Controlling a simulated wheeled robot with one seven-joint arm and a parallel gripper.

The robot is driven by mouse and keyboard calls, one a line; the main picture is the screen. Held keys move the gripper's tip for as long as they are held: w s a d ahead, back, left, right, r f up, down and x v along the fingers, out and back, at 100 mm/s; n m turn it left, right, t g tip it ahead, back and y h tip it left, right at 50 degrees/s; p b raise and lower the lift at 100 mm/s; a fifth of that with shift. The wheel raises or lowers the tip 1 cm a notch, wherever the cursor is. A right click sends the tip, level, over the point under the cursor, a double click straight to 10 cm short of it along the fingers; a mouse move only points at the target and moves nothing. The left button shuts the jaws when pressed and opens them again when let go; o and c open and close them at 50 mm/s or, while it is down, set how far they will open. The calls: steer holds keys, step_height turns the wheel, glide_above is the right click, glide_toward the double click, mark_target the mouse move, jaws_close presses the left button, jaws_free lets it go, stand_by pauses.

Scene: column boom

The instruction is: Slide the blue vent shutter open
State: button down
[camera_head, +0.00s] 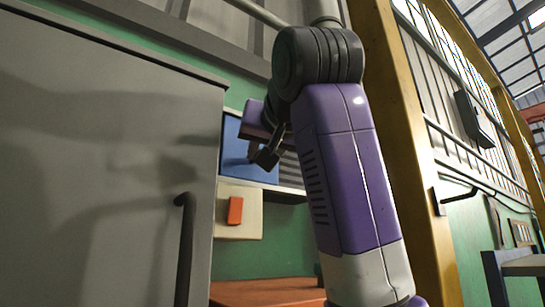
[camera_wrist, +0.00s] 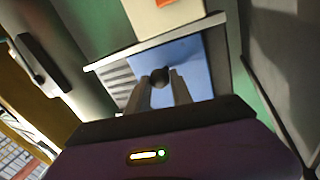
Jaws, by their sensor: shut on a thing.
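The blue vent shutter (camera_head: 237,152) is a flat panel on the wall behind my arm; it also shows in the wrist view (camera_wrist: 190,62). A dark round knob (camera_wrist: 159,76) stands out from it. My gripper (camera_wrist: 160,84) is at the shutter, its two fingers shut on the knob; in the head view its dark fingers (camera_head: 264,156) partly cover the panel. Grey slats (camera_wrist: 117,76) show beside the shutter, to its left in the wrist view and to its right in the head view. My arm hides part of the vent in the head view.
A pale rail (camera_wrist: 150,42) runs along the shutter's edge. A cream box (camera_head: 226,188) with an orange piece (camera_head: 235,210) is below the vent. A large grey cabinet (camera_head: 95,160) with a dark handle (camera_head: 186,240) stands left, a yellow post (camera_head: 405,130) right.

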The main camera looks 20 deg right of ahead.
steer(key=shift+s+a+r, duration=0.1)
steer(key=shift+a, duration=0.1)
steer(key=c, duration=1.1)
jaws_free()
steer(key=shift+s+a+b, duration=0.2)
steer(key=shift+s+b, duration=1.35)
steer(key=shift+s, duration=2.35)
